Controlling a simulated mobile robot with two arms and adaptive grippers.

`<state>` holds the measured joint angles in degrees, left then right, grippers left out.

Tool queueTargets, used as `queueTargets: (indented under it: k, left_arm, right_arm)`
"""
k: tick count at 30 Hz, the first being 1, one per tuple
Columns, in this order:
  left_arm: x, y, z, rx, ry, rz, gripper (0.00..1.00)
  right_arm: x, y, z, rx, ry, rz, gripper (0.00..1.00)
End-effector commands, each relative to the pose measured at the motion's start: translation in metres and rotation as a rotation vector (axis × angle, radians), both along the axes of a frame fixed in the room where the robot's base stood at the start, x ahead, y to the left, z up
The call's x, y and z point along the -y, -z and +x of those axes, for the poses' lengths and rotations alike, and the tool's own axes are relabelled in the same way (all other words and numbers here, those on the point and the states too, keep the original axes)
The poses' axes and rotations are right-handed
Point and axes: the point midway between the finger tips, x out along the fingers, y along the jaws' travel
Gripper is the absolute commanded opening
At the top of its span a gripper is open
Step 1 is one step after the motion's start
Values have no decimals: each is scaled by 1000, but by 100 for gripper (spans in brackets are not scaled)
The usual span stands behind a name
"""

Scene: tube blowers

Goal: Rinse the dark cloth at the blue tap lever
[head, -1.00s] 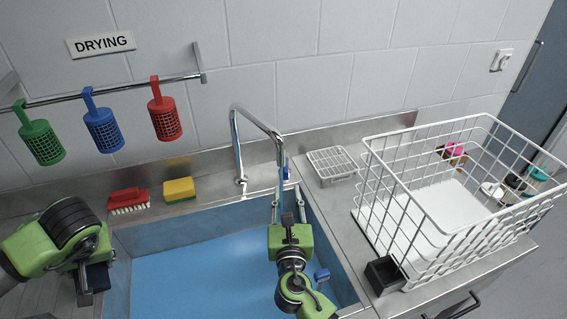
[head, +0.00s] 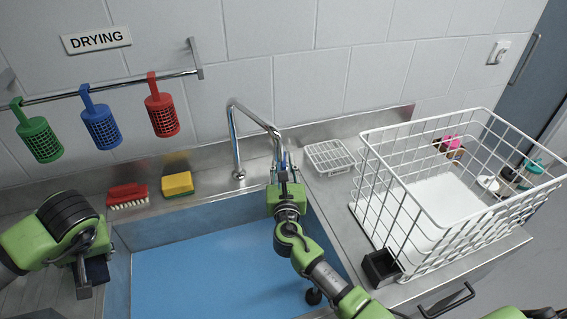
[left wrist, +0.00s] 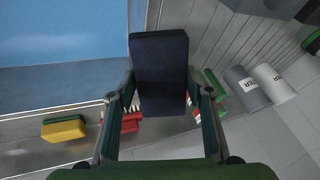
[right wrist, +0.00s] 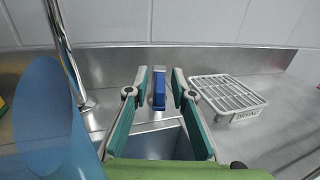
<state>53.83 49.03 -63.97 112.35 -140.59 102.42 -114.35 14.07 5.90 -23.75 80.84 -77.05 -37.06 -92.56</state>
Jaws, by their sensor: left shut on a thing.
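The dark cloth (left wrist: 159,70) is a navy, block-like piece between the fingers of my left gripper (left wrist: 160,95), which is shut on it. In the head view my left gripper (head: 85,262) holds the cloth (head: 96,271) at the left edge of the sink, apart from the tap. The steel tap (head: 236,140) stands at the sink's back edge. The blue lever (right wrist: 159,88) is upright between the spread fingers of my right gripper (right wrist: 158,90), with a gap on each side. In the head view my right gripper (head: 283,178) partly hides the lever.
The blue-floored sink (head: 210,275) lies in front. A red brush (head: 127,196) and a yellow sponge (head: 178,185) sit on its back ledge. A wire rack (head: 330,157) and white wire basket (head: 440,220) stand right. A translucent blue shape (right wrist: 50,120) fills the right wrist view's left side.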

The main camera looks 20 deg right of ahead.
Motion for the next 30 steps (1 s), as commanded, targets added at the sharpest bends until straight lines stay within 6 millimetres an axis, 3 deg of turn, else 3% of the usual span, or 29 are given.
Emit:
queueTargets:
  k: [1,2,10,15,22,30]
  left_arm:
    - [0,0,0,0,0,0,28]
    - [0,0,0,0,0,0,28]
    - [0,-2,0,0,0,0,28]
    - [0,-9,0,0,0,0,28]
    - [0,-2,0,0,0,0,28]
    - [0,-1,0,0,0,0,28]
  right_arm:
    - [0,0,0,0,0,0,7]
    - [0,0,0,0,0,0,0]
    - [2,-1,-1,-1,-14,-2,0]
    - [13,-2,-2,1,-115,-7,0]
    - [24,1,-3,3,-265,-6,0]
    - [26,-1,-3,1,-307,1,0]
